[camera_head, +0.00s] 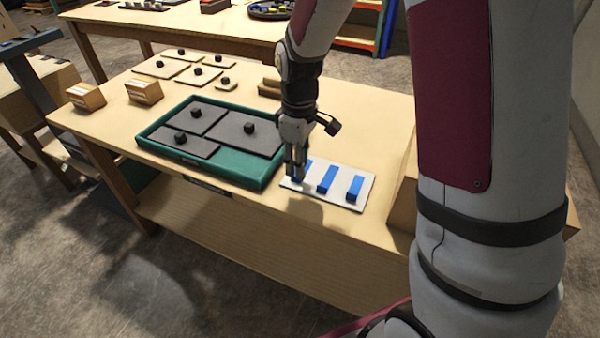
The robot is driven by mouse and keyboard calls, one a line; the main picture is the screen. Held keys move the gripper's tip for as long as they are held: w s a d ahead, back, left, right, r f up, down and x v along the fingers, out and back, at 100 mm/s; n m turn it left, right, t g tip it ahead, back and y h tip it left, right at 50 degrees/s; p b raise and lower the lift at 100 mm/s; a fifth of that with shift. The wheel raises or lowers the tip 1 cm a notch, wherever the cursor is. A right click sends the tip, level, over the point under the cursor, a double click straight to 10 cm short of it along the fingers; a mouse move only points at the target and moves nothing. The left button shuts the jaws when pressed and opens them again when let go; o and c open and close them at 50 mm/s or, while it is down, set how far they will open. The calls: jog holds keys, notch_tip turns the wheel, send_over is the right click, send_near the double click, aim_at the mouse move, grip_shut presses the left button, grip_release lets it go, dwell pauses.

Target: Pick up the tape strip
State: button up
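Several blue tape strips lie on a white card (338,197) at the front right of the wooden table. The middle strip (327,179) and the right strip (354,189) show clearly. The left strip (308,165) is partly hidden behind my gripper (296,174). My gripper points down with its fingertips at the left strip. The fingers look close together, but I cannot tell whether they are closed on the strip or touching it.
A green tray (266,184) with dark knobbed plates stands just left of the card. Pale knobbed plates (198,76) lie behind it, with two wooden blocks (145,91) at the left. A wooden box (404,195) stands right of the card. The table's front edge is close.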

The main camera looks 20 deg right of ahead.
jog(key=shift+f, duration=2)
grip_shut()
jog(key=shift+r, duration=0.15)
jog(key=shift+r, duration=0.3)
notch_tip(320, 180, up, 3)
jog(key=shift+s, duration=0.15)
jog(key=s+d+r+p, duration=0.1)
jog(key=s+r+p, duration=0.1)
jog(key=s, duration=0.5)
jog(key=s+d+r+p, duration=0.1)
jog(key=s+r+p, duration=0.1)
jog(key=s, duration=0.6)
jog(key=shift+s+r+p, duration=0.25)
jog(key=shift+r+p, duration=0.1)
jog(key=shift+r, duration=0.25)
